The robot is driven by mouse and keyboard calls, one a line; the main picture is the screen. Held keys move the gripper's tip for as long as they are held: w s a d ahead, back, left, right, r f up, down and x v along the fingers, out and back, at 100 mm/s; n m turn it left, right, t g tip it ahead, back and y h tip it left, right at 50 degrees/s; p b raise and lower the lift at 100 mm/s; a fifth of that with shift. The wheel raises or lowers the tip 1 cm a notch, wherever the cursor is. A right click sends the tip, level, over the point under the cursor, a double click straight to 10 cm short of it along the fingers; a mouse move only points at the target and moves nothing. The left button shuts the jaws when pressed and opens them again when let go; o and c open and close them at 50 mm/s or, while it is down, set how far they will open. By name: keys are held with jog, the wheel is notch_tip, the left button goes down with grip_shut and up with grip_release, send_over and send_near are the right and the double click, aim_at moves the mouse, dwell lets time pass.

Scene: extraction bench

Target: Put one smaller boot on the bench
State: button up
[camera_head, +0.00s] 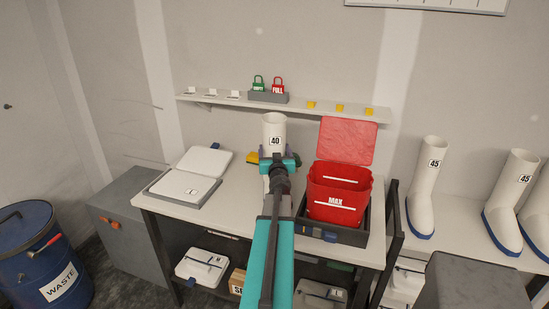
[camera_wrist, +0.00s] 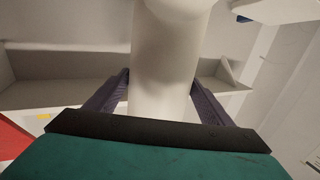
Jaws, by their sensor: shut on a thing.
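A white boot (camera_head: 274,127) labelled 40 stands out above the bench (camera_head: 233,220), between the open white case and the red bin. My gripper (camera_head: 278,163) is shut on its shaft. In the wrist view the white shaft (camera_wrist: 165,70) is between my two dark fingers (camera_wrist: 163,100). The boot's lower part is hidden behind my arm, so I cannot tell whether it touches the bench. Larger white boots labelled 45, one here (camera_head: 426,185) and another here (camera_head: 508,200), stand on a surface at the right.
On the bench are an open white case (camera_head: 190,182) at left and a red MAX bin (camera_head: 338,195) in a dark tray at right. A wall shelf (camera_head: 330,109) with padlocks is behind. A blue waste drum (camera_head: 40,250) stands at far left. The bench's front left is clear.

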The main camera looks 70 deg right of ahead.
jog(key=shift+f+b, duration=0.5)
jog(key=shift+f, duration=0.5)
jog(key=o, duration=2.1)
jog(key=shift+a, duration=0.1)
